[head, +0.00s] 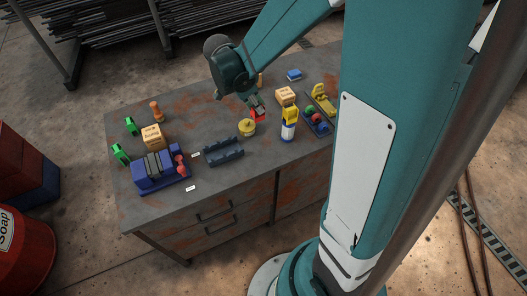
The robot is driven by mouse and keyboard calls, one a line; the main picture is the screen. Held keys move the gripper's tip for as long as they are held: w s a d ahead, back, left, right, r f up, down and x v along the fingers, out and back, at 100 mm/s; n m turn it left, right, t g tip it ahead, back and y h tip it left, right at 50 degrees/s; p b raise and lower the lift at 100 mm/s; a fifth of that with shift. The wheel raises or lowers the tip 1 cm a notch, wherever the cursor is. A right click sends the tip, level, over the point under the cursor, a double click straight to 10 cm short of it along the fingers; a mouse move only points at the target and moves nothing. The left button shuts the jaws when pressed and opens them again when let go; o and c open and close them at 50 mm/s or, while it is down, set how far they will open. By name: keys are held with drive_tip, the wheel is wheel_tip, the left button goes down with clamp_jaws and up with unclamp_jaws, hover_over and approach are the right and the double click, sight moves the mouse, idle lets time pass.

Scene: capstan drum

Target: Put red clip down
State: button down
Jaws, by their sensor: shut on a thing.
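My gripper (256,107) reaches down over the middle of the workbench and is shut on a small red clip (259,117). The clip is partly hidden by the fingers. It is close to a yellow round piece (247,128), just up and right of it in the picture. I cannot tell whether the clip touches the bench top or is a little above it.
A yellow, white and blue stack (289,123) and a wooden block (285,96) stand right. A blue-grey machine (160,170), another wooden block (153,137) and green clips (130,125) are left.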

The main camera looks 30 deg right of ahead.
drive_tip(key=s+a, duration=0.1)
drive_tip(key=s, duration=0.7)
drive_tip(key=shift+s+a+f+m, duration=0.2)
drive_tip(key=shift+s+a+m, duration=0.05)
drive_tip(key=shift+a+m, duration=0.05)
drive_tip(key=shift+f, duration=0.1)
drive_tip(key=shift+f+b, duration=0.6)
drive_tip(key=shift+f, duration=2.25)
drive_tip(key=shift+f+b, duration=0.45)
drive_tip(key=shift+f, duration=1.6)
drive_tip(key=shift+f, duration=0.15)
drive_tip(key=c, duration=2.9)
unclamp_jaws()
drive_tip(key=o, duration=0.4)
